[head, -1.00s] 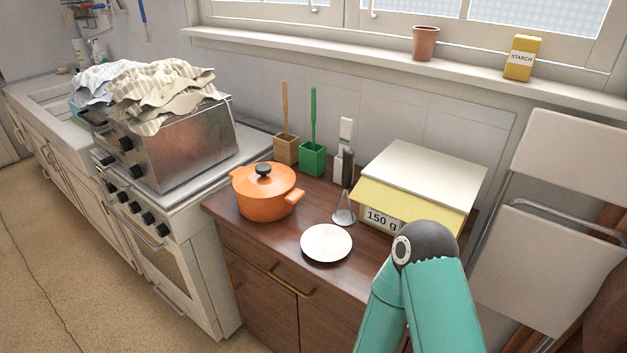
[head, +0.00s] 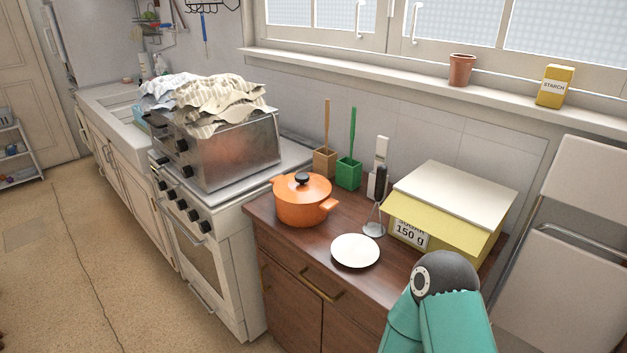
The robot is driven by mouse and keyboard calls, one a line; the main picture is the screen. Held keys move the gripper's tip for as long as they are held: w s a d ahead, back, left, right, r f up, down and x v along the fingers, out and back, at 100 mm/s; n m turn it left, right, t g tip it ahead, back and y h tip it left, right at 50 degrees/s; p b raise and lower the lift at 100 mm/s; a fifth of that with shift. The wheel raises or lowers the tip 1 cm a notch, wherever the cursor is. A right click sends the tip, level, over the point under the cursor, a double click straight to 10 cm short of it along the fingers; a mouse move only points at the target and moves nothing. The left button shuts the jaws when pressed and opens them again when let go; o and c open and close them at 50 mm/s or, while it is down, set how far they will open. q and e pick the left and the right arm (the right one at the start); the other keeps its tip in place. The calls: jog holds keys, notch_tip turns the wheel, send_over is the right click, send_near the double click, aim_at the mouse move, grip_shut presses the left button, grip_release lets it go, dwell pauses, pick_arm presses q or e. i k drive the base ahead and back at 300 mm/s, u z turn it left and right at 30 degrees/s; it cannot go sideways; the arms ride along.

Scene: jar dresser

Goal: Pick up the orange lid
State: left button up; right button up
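The orange lid (head: 318,185) sits on the orange pot (head: 302,208) on the brown dresser top. The lid has a dark round knob (head: 302,179) at its centre. The pot has a side handle pointing to the right. My teal arm with a dark grey joint rises at the lower right, in front of the dresser. Neither of my grippers is in view.
A white plate (head: 355,251) lies right of the pot, near the dresser's front edge. A metal masher (head: 374,228), a yellow box (head: 447,225) and green (head: 348,173) and tan (head: 325,162) brush holders stand around it. A stove with a metal oven (head: 232,160) is at the left.

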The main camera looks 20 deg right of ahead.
aim_at(300, 187)
jog(key=u, duration=0.05)
jog(key=i, duration=0.85)
jog(key=z, duration=0.2)
jog(key=k, duration=0.9)
jog(key=u, duration=0.15)
jog(key=i, duration=0.6)
